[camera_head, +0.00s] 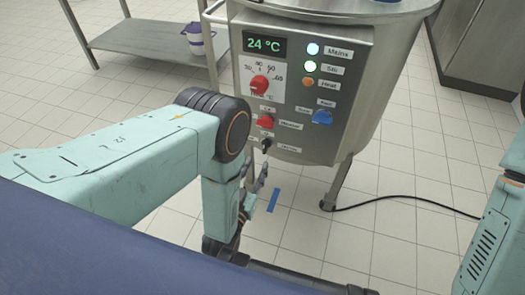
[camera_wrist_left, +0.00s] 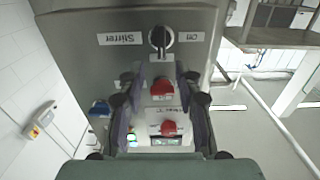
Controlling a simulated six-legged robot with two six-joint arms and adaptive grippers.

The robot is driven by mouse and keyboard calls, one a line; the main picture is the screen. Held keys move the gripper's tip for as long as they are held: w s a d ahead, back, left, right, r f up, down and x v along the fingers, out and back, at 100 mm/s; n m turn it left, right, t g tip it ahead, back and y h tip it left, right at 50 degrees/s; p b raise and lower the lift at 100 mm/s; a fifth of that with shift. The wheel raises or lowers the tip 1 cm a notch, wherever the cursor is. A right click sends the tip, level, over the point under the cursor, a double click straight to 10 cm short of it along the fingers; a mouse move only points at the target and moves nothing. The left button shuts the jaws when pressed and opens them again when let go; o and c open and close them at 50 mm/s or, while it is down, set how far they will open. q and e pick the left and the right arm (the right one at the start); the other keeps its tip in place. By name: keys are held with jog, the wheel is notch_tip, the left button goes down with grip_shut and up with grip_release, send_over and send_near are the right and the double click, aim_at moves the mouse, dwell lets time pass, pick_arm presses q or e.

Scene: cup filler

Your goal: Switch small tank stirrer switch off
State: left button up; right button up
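The stirrer switch (camera_head: 266,144) is a small black switch low on the tank's control panel. In the left wrist view the picture is upside down; the switch (camera_wrist_left: 161,38) shows a dark upright handle on a pale round base, between labels reading "Stirrer" and "Off". My left gripper (camera_head: 254,187) is just below the switch. Its fingers (camera_wrist_left: 160,76) are spread with nothing held, and the switch lies beyond their tips. Whether they touch the panel cannot be told. My right gripper is out of view.
The panel also carries a red heater switch (camera_head: 265,121), a blue knob (camera_head: 322,117), a red dial (camera_head: 260,85) and a 24 °C display (camera_head: 265,44). A black cable (camera_head: 400,197) runs across the tiled floor. A metal shelf (camera_head: 150,37) stands left.

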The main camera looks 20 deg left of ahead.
aim_at(264, 147)
pick_arm(q)
jog(key=w+b, duration=0.2)
jog(key=w, duration=0.5)
jog(key=shift+w, duration=0.3)
jog(key=shift+r, duration=0.1)
jog(key=shift+c, duration=0.2)
grip_shut()
